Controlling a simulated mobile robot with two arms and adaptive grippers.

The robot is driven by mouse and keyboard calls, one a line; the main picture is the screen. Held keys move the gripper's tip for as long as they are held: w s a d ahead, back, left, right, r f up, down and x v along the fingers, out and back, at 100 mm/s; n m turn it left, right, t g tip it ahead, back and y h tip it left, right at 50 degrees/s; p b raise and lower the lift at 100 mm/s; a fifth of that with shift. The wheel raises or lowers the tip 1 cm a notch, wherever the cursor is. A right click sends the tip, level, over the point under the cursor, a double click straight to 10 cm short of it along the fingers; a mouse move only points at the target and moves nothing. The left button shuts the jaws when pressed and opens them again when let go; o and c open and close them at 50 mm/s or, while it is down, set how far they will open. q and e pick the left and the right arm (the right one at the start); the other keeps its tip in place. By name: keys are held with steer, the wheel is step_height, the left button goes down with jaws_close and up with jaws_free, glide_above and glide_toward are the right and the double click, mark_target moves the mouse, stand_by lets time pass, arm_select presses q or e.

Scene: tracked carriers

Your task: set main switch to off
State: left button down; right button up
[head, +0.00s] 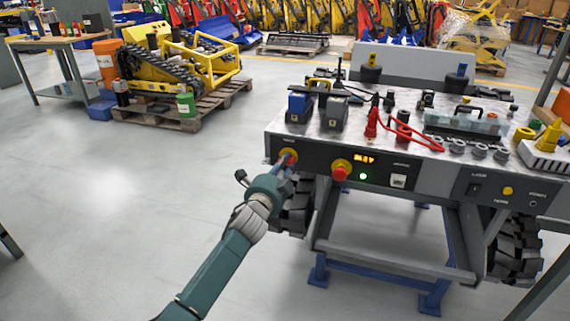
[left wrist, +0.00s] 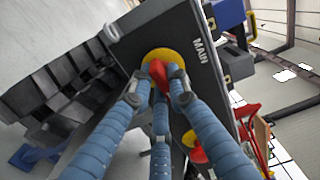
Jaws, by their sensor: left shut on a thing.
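The main switch (head: 288,155) is a red knob on a round yellow plate at the left end of the carrier's dark front panel. It also shows in the left wrist view (left wrist: 157,69), beside the word MAIN. My left gripper (head: 283,166) reaches it from the front. In the left wrist view, the blue ribbed fingers of the gripper (left wrist: 158,84) are closed around the red knob. The fingers hide part of the knob, and I cannot read its setting. My right gripper is in neither view.
A red button on yellow (head: 340,169) sits to the right on the panel, with a lit display (head: 364,159), a green light (head: 363,176) and a white switch (head: 398,181). Batteries and red cables lie on top.

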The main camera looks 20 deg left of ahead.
arm_select(q)
steer(key=shift+n, duration=0.7)
steer(key=n+p, duration=0.4)
steer(key=n, duration=0.3)
steer(key=shift+d+r, duration=0.1)
steer(key=shift+d, duration=0.05)
steer(key=n+p, duration=0.3)
steer(key=n, duration=0.4)
steer(key=shift+n+p, duration=0.35)
steer(key=shift+n, duration=0.65)
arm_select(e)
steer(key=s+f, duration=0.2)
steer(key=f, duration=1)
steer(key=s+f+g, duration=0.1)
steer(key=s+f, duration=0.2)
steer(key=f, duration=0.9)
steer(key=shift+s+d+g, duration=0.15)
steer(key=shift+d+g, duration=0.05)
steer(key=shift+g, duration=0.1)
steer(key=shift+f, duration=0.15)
arm_select(q)
steer(key=c, duration=1.8)
jaws_free()
steer(key=shift+c, duration=0.2)
steer(key=shift+o, duration=0.9)
